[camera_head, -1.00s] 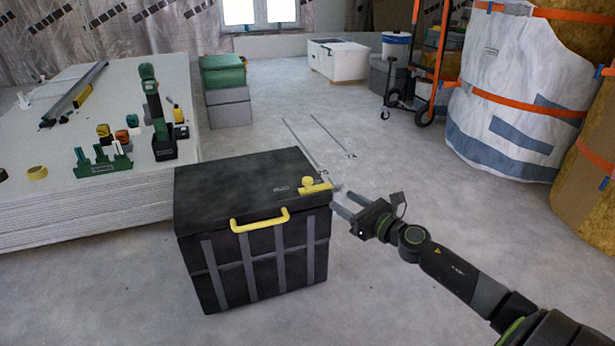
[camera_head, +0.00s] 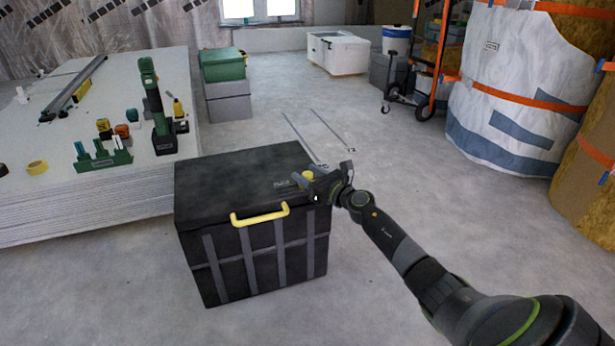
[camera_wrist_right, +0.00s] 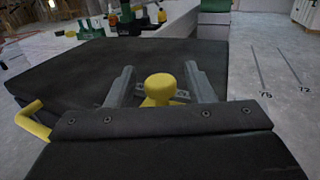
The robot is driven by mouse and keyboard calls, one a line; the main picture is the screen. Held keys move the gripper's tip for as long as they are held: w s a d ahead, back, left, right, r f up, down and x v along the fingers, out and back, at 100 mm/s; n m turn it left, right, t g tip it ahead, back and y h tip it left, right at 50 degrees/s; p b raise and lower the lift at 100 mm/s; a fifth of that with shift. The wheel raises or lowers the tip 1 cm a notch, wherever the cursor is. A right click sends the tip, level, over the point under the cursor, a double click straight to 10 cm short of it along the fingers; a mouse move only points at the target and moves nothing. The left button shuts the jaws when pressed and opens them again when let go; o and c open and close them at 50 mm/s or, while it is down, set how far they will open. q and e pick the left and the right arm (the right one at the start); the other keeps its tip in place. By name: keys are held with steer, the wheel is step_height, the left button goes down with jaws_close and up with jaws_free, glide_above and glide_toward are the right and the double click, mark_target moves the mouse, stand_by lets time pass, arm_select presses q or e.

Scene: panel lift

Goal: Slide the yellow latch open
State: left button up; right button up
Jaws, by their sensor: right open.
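The yellow latch (camera_wrist_right: 159,88) has a round knob and sits on the lid of the black box (camera_head: 240,172), near its right edge. In the head view the latch (camera_head: 308,176) is partly hidden by my right gripper (camera_head: 302,175). In the right wrist view my right gripper (camera_wrist_right: 160,84) is open, with one grey finger on each side of the knob. I see small gaps between the fingers and the knob. A yellow handle (camera_head: 260,217) is on the box's front. My left gripper is not in view.
A stack of white boards (camera_head: 60,205) stands left of the box, with tools and a tape roll on it. A hand truck (camera_head: 425,105) and a big white bag (camera_head: 520,90) stand at the back right. The floor right of the box is clear.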

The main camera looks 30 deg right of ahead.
steer(key=shift+w, duration=0.25)
